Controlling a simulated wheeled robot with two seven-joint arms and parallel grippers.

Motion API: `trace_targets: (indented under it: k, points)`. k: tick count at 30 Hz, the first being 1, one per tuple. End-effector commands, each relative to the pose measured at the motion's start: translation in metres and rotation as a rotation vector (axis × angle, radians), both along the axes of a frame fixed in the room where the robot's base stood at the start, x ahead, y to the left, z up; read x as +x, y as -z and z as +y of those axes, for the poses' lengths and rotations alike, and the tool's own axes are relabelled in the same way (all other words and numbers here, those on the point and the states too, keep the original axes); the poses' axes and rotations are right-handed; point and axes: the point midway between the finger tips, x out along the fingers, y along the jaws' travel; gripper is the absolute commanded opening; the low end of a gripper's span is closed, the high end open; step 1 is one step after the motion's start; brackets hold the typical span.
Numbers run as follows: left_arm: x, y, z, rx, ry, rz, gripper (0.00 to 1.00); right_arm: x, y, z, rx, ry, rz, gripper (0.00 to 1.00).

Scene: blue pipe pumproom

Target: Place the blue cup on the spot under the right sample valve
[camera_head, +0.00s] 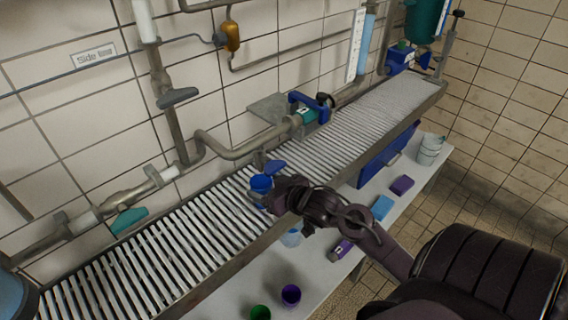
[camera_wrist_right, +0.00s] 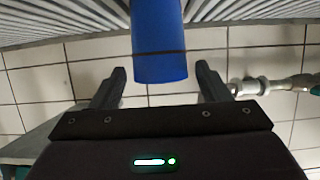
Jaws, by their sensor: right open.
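The blue cup (camera_head: 261,184) stands on the slatted metal grating, just below a small valve with a blue lever (camera_head: 275,166) on the wall pipe. In the right wrist view the cup (camera_wrist_right: 159,45) looks upright in an upside-down picture, with the grating at the top. My right gripper (camera_head: 268,194) is at the cup. Its fingers (camera_wrist_right: 160,72) are open, one on each side of the cup with a visible gap. The gripper partly hides the cup in the head view. A spot mark under the cup cannot be made out. My left gripper is not in view.
The grating (camera_head: 185,245) runs along the tiled wall, with pipes and a teal-handled valve (camera_head: 128,220) close behind. A lower white shelf holds a purple cup (camera_head: 291,294), a green cup (camera_head: 260,312) and a white bucket (camera_head: 430,150). The grating is clear to the left.

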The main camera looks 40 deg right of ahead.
Motion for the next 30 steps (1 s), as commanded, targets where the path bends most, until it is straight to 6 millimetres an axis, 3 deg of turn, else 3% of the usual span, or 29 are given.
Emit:
trace_targets:
  k: [6, 12, 18, 30]
  points:
    - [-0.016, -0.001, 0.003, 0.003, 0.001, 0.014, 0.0, -0.045, -0.018, -0.003, 0.0, 0.0, 0.004, 0.7]
    - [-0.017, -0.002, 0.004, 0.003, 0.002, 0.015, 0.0, -0.074, -0.03, -0.005, 0.0, 0.0, 0.003, 0.7]
    - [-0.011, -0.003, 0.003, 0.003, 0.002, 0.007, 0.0, -0.086, -0.036, -0.006, 0.001, 0.0, 0.001, 0.7]
    - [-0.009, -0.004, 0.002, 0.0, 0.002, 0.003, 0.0, -0.087, -0.036, -0.006, 0.0, -0.001, 0.0, 0.7]
